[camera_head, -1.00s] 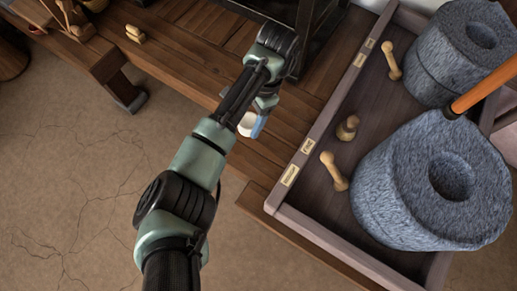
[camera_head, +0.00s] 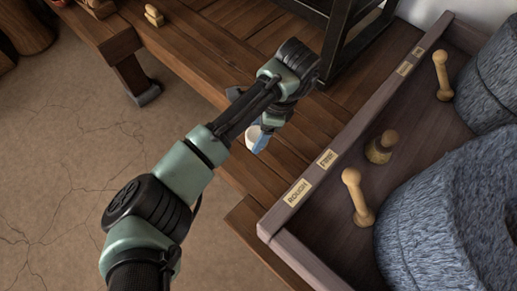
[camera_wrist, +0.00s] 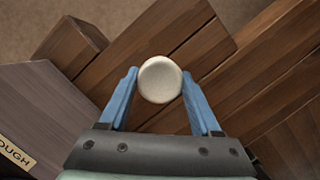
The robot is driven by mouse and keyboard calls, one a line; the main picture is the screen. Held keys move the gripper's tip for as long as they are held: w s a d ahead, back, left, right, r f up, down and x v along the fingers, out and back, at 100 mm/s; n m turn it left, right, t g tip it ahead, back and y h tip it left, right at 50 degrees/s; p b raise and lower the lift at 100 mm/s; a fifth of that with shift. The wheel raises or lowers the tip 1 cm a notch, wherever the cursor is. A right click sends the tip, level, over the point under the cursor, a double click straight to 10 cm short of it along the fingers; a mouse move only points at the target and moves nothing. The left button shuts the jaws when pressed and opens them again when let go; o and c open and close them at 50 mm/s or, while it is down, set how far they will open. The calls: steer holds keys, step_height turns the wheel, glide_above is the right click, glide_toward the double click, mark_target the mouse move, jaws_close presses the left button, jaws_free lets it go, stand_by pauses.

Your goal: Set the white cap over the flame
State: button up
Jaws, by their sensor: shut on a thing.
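The white cap (camera_wrist: 160,82) shows round and pale between the two blue fingers of my gripper (camera_wrist: 160,74) in the wrist view. My gripper (camera_head: 260,140) is shut on the cap and holds it above the wooden bench (camera_head: 200,45). In the head view, a white part of the cap (camera_head: 253,137) shows beside a blue finger, partly hidden by my arm. No flame shows in either view.
A dark frame (camera_head: 341,30) stands on the bench behind my gripper. To the right, a tray (camera_head: 283,222) labelled ROUGH holds stone querns (camera_head: 440,215), wooden pegs (camera_head: 357,196) and a knob (camera_head: 381,147). Bare bench lies between tray and gripper. Cracked floor is at left.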

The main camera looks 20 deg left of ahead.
step_height(320, 180, down, 6)
steer(key=b, duration=0.2)
steer(key=shift+b, duration=0.4)
steer(key=shift+f, duration=0.1)
steer(key=shift+f, duration=0.15)
steer(key=o, duration=1.4)
steer(key=p+v, duration=0.6)
steer(key=v, duration=0.6)
steer(key=shift+a+r, duration=0.1)
steer(key=shift+r, duration=0.15)
